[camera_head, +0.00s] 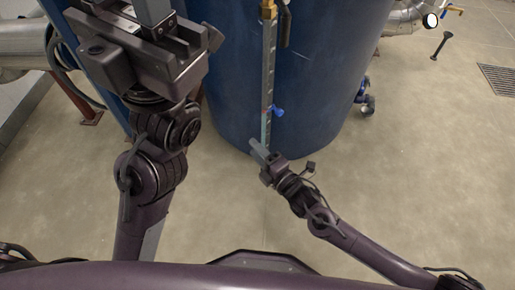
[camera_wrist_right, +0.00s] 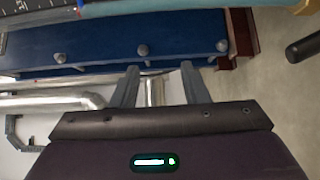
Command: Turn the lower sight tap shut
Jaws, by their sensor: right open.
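The sight gauge (camera_head: 267,75) is a narrow upright strip in front of the blue tank, in the head view. A small blue tap handle (camera_head: 278,111) sticks out to the right low on it. My right gripper (camera_head: 259,149) is just below this handle, at the gauge's lower end, and hides what lies behind it. In the right wrist view its two fingers (camera_wrist_right: 156,86) stand apart with nothing between them; no tap handle can be made out there. My left gripper (camera_head: 154,12) is at the upper left, its fingertips cut off by the frame edge.
The blue tank (camera_head: 330,70) fills the upper middle. A brass fitting (camera_head: 268,8) with a dark lever (camera_head: 286,28) is at the gauge's top. A blue-handled valve (camera_head: 364,88) is at the tank's right side.

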